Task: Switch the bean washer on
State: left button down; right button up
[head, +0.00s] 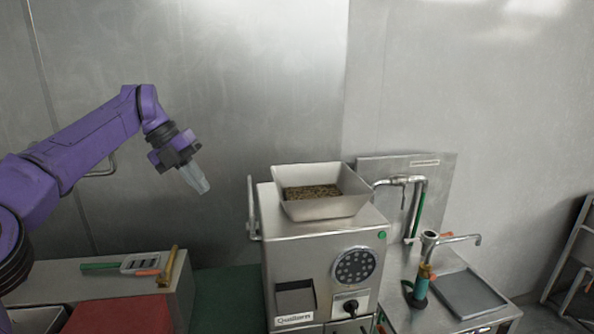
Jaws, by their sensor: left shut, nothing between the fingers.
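The bean washer (314,258) is a steel box machine in the lower middle of the head view. An open hopper (322,205) with brown-green beans sits on its top. Its front has a round dark perforated panel (354,266), a black knob (350,307) on a pale plate below that, and a dark square opening. A small green button (382,235) is at the upper right of the front. My left gripper (203,187) is shut and empty, in the air to the left of and above the machine, apart from it. My right gripper is not in view.
A left counter (185,290) holds a green-handled tool, an orange-handled tool and a wooden-looking bar, beside a red surface (118,316). At the right are a pipe faucet (417,200), a sink counter and a tray (468,293). A vertical handle stands at the machine's left side.

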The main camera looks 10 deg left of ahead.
aim_at(351, 307)
jog(key=k, duration=1.5)
